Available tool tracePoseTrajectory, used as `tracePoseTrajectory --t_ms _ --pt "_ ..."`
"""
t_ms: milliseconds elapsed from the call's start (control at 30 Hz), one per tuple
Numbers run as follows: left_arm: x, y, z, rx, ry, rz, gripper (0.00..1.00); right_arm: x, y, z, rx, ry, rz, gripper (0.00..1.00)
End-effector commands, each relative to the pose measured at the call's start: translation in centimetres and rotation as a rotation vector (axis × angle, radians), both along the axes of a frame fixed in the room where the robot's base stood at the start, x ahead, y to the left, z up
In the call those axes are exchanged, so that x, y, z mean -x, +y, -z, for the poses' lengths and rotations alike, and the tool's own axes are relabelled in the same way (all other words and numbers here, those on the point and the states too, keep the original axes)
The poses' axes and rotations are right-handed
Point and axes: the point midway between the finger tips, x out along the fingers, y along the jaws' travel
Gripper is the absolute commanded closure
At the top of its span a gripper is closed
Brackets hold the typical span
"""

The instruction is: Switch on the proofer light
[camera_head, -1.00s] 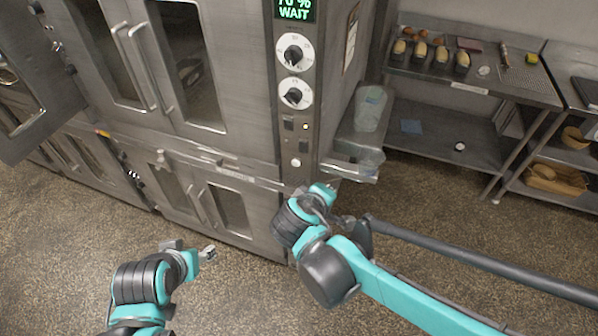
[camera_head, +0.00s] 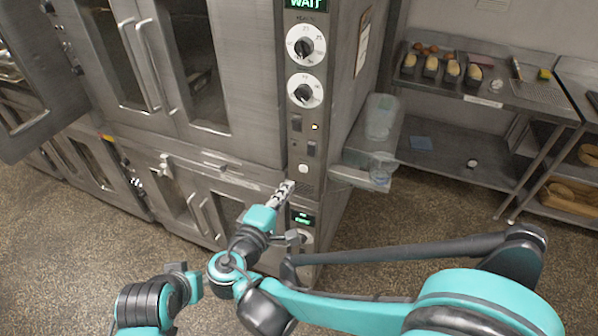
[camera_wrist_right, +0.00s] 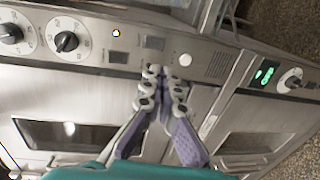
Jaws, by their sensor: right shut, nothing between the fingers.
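The proofer's upright control panel (camera_head: 305,185) carries two dials, two dark rocker switches, a small lit amber lamp (camera_head: 315,127) and a round white button (camera_head: 303,168). The upper switch (camera_head: 297,122) and lower switch (camera_head: 312,149) also show in the right wrist view, as one switch (camera_wrist_right: 118,57) and another (camera_wrist_right: 153,42). Their labels and positions are too small to read. My right gripper (camera_head: 287,188) is shut and empty, just below the white button; its fingertips (camera_wrist_right: 165,76) appear near the button and lower switch. My left gripper (camera_head: 186,270) is low at left; its fingers are unclear.
A green display (camera_head: 303,219) and dial sit on the lower unit. A clear plastic container (camera_head: 381,117) stands on a ledge right of the panel. Steel doors with long handles (camera_head: 150,65) lie left. A steel table (camera_head: 490,92) holds loaves. The floor between is open.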

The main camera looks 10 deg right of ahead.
Motion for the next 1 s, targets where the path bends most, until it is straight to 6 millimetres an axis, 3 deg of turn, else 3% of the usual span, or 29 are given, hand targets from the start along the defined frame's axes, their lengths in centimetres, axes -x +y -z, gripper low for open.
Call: tracePoseTrajectory --t_ms 600,800,1000 --pt "0.0 0.0 3.2 0.0 0.0 0.0 0.45 -9.8 -5.9 1.7 -0.001 0.001 0.005 1.0" --pt "0.0 0.0 3.7 0.0 0.0 0.0 0.45 -11.4 -6.7 1.8 -0.001 0.001 0.003 1.0" --pt "0.0 0.0 3.7 0.0 0.0 0.0 0.45 -11.6 -6.8 1.7 0.0 0.001 0.001 1.0"
